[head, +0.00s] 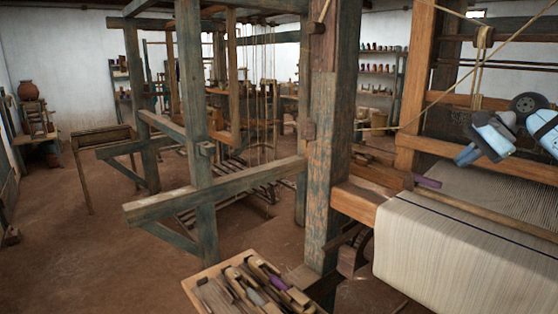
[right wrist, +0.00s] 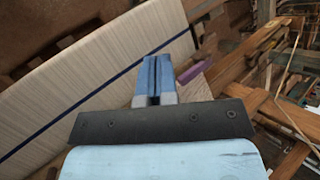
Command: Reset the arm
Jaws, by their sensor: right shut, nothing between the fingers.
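My right arm comes in at the right edge of the head view. Its gripper (head: 465,157) hangs above the loom, just past the cream cloth (head: 440,250) with a dark blue stripe. In the right wrist view the blue fingers (right wrist: 157,65) are together with nothing between them. The striped cloth (right wrist: 75,75) lies below and to the left of them there. A purple-ended piece (head: 428,182) sits at the loom's side beam, below and left of the gripper; it also shows beside the fingertips in the wrist view (right wrist: 190,74). My left gripper is out of view.
A thick wooden post (head: 330,150) and loom beams stand left of the right gripper. Cords (head: 480,65) hang close above it. A wooden tray (head: 205,290) of shuttles and tools is at the bottom. Open floor (head: 80,240) lies at the left.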

